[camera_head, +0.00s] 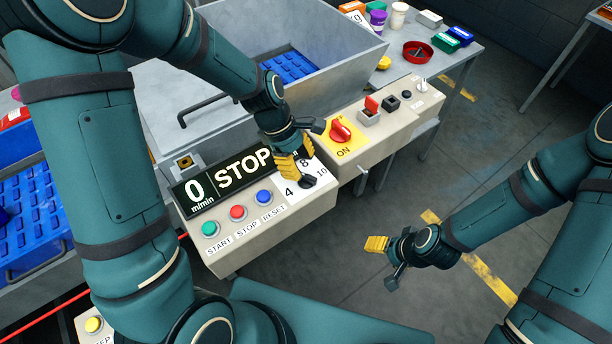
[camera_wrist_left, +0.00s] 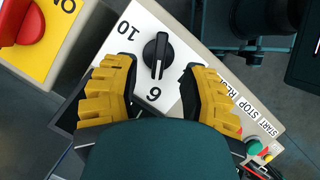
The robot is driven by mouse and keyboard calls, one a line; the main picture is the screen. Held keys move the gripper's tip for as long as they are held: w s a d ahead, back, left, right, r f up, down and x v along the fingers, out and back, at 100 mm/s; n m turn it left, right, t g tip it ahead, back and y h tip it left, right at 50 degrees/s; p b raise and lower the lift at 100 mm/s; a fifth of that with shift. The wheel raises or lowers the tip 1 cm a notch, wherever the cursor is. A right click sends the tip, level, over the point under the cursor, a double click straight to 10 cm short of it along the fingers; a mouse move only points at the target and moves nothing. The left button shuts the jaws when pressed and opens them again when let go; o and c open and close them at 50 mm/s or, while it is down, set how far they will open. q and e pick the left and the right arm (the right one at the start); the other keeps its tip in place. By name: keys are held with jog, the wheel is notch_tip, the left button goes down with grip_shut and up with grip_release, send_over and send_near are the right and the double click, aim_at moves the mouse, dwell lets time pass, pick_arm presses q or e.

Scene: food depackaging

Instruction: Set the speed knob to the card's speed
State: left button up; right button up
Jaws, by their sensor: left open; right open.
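The black speed knob (camera_wrist_left: 157,55) with a white pointer line sits on a white dial plate (camera_wrist_left: 183,62). In the head view my left gripper (camera_head: 296,168) partly hides the dial. The display (camera_head: 222,178) reads 0 m/min and STOP. My right gripper (camera_head: 383,253) is open and empty, away from the panel. I cannot make out a speed card.
Green START (camera_head: 210,228), red STOP (camera_head: 237,212) and blue RESET (camera_head: 264,197) buttons stand left of the dial. A red rotary switch (camera_head: 341,131) on a yellow plate is behind it. A grey hopper (camera_head: 180,75) stands behind the panel.

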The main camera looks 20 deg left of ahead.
aim_at(306, 176)
pick_arm(q)
jog(key=shift+b+x, duration=0.35)
jog(key=shift+x, duration=1.9)
grip_shut()
